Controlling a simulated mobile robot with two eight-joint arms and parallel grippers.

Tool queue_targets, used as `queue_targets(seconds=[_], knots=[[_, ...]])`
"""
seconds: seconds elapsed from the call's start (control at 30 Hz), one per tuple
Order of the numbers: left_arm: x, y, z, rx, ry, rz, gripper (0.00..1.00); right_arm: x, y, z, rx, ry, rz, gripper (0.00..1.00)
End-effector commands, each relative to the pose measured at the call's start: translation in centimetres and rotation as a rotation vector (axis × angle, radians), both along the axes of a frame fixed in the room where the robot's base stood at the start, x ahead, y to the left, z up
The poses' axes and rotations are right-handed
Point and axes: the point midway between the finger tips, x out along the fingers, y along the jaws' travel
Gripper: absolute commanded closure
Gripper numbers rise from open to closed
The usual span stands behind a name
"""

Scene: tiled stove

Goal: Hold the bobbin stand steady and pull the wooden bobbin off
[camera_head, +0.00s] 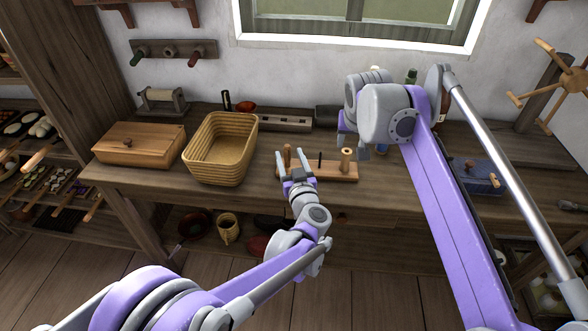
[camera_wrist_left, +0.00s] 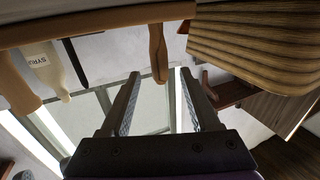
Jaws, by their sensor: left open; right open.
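The bobbin stand (camera_head: 330,173) is a flat wooden board on the workbench, with upright parts along it. The tan wooden bobbin (camera_head: 347,161) stands at its right end and shows at the left edge of the left wrist view (camera_wrist_left: 14,85). A thin dark pin (camera_head: 320,161) stands mid-board. A brown peg (camera_head: 287,154) stands at the left end. My left gripper (camera_head: 295,163) is open at that end; in its wrist view the peg (camera_wrist_left: 157,55) appears between the fingers, with no visible contact. My right gripper (camera_head: 353,145) is open just above the bobbin, its fingers partly hidden by its wrist.
A woven basket (camera_head: 218,150) and a lidded wooden box (camera_head: 140,144) stand left of the stand. A dark blue box (camera_head: 478,174) lies to the right, behind my right arm. A wooden rack (camera_head: 285,120) lies behind. Bare bench lies between basket and stand.

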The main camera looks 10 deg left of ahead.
Motion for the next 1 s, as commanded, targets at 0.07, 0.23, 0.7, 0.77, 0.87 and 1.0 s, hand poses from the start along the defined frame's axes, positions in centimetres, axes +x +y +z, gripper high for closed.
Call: queue_targets(seconds=[0.07, 0.23, 0.7, 0.77, 0.87, 1.0], knots=[[0.8, 0.4, 0.0, 0.000, -0.001, 0.002, 0.38, 0.0, 0.0, 0.0, 0.000, 0.000, 0.000, 0.50], [1.6, 0.7, 0.0, 0.000, -0.001, 0.000, 0.38, 0.0, 0.0, 0.0, 0.000, 0.000, 0.000, 0.50], [1.6, 0.7, 0.0, 0.000, 0.000, 0.000, 0.75, 0.0, 0.0, 0.0, 0.000, 0.000, 0.000, 0.50], [1.6, 0.7, 0.0, 0.000, 0.000, 0.000, 0.86, 0.0, 0.0, 0.0, 0.000, 0.000, 0.000, 0.50], [1.6, 0.7, 0.0, 0.000, 0.000, 0.000, 1.00, 0.0, 0.0, 0.0, 0.000, 0.000, 0.000, 0.50], [1.6, 0.7, 0.0, 0.000, 0.000, 0.000, 1.00, 0.0, 0.0, 0.0, 0.000, 0.000, 0.000, 0.50]])
